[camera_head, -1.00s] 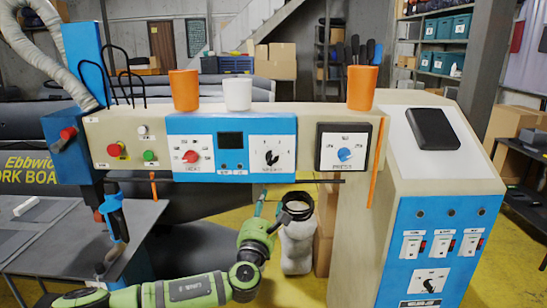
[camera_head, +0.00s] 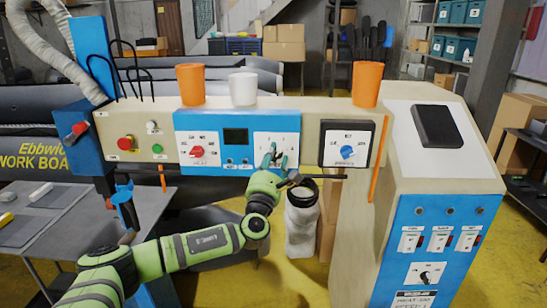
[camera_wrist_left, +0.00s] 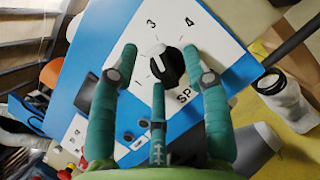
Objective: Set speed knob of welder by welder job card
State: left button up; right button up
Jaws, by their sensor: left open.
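The welder's control bar (camera_head: 110,111) runs across the head view. Its blue panel (camera_head: 213,121) bears a red HEAT knob (camera_head: 197,152) and a small dark screen (camera_head: 236,135). My left gripper (camera_head: 274,157) is open in front of the white speed dial (camera_head: 290,142) and partly hides it. In the left wrist view the black speed knob (camera_wrist_left: 172,68), with a white pointer mark, sits between the open teal fingers. Numbers 3 and 4 show beyond it. I cannot tell exactly which number the pointer faces, nor whether the fingers touch the knob. I cannot identify the job card.
A blue PRESS knob (camera_head: 347,152) is to the right on the bar. Two orange cups (camera_head: 190,84) (camera_head: 366,84) and a white cup (camera_head: 242,89) stand on top. A dark-rimmed white container (camera_head: 301,220) is below the bar. A cabinet (camera_head: 470,170) stands at right.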

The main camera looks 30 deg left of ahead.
pick_arm(q)
jog(key=c, duration=0.8)
jog(key=shift+s+a+r, duration=0.1)
jog(key=shift+s+r, duration=0.05)
grip_shut()
